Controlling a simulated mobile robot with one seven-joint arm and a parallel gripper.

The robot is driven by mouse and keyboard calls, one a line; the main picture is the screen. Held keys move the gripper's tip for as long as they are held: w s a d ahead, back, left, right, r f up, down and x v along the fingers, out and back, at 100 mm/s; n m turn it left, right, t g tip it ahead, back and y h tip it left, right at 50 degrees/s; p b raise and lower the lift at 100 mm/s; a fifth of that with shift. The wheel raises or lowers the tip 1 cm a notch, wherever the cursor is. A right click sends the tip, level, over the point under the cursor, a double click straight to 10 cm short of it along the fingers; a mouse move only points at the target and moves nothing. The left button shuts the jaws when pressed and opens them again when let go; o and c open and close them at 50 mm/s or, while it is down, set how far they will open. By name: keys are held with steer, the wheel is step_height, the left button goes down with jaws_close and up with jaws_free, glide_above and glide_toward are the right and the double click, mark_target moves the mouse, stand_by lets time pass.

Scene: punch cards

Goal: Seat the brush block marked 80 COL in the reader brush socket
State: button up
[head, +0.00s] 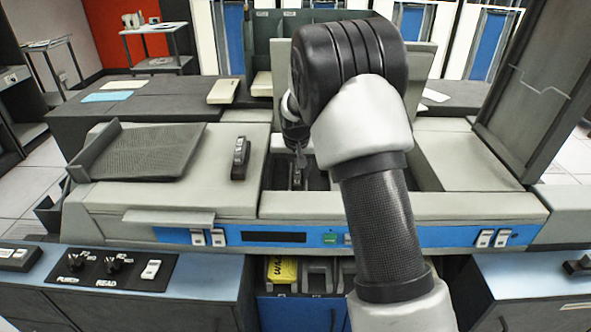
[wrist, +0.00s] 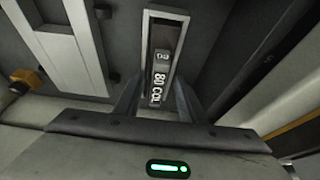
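The brush block marked 80 COL (wrist: 160,80) shows in the wrist view with its white lettering towards the camera. It stands between the two fingers of my gripper (wrist: 158,97). The fingers are apart, one on each side of it; whether they touch it is unclear. A long slot with a light rim (wrist: 148,30), which looks like the reader brush socket, surrounds or lies just behind the block. How deep the block sits cannot be seen. In the head view my gripper (head: 299,160) points down into the machine's open well, largely hidden by my arm.
A small dark block with a light top (head: 240,155) stands on the deck left of the well. A ribbed dark tray (head: 140,150) lies farther left. The raised dark cover (head: 535,90) stands at right. A yellow item (head: 282,270) sits below the blue control strip (head: 270,237).

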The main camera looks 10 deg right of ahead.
steer(key=p+v, duration=0.3)
steer(key=v, duration=1.4)
steer(key=shift+r, duration=0.2)
steer(key=shift+s, duration=0.15)
